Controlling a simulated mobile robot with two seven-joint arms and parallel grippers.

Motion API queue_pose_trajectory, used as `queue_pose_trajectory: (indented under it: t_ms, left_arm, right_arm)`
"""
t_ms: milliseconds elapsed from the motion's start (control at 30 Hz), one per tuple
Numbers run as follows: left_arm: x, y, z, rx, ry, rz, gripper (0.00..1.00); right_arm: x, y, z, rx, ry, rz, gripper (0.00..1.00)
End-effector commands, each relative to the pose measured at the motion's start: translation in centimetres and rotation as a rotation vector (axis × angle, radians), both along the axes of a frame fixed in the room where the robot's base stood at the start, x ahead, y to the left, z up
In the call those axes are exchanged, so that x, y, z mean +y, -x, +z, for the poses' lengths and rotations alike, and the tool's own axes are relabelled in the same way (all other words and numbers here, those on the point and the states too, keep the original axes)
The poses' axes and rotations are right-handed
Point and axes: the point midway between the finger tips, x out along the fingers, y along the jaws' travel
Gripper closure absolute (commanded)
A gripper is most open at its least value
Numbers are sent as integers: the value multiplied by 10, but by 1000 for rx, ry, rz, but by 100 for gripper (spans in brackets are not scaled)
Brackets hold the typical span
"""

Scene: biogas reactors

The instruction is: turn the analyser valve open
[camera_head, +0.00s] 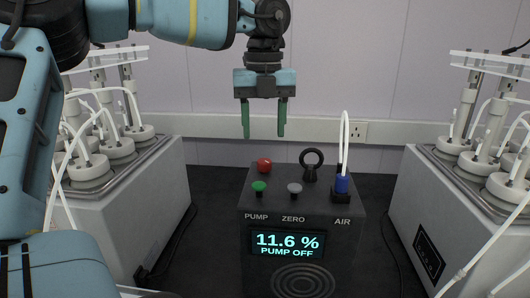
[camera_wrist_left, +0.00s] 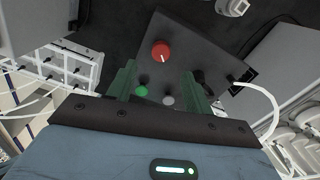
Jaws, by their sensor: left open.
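The dark analyser box (camera_head: 300,222) stands in the middle of the bench; its display reads 11.6 % and PUMP OFF. On its top is a round red knob (camera_head: 264,165), which also shows in the wrist view (camera_wrist_left: 161,51) with a short white mark. I take it to be the valve. My left gripper (camera_head: 264,134) points down above the box, open and empty, its green fingers apart and clear of the knob. In the wrist view the knob appears between and beyond the fingertips (camera_wrist_left: 159,68). My right gripper is not in view.
Grey reactor units stand left (camera_head: 130,205) and right (camera_head: 425,205).

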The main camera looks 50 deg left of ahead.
Motion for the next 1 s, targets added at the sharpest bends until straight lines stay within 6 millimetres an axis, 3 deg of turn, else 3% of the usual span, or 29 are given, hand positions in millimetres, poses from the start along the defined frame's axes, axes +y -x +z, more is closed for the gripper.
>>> queue_pose_trajectory:
  t_ms: [400, 800, 1000]
  left_arm:
    - [0, 1, -57, 3, 2, 0, 49]
    - [0, 0, -66, 1, 1, 1, 49]
    - [0, 0, -66, 1, 2, 1, 72]
  right_arm:
    - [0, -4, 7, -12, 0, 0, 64]
    - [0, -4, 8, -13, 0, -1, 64]
    - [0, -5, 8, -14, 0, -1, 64]
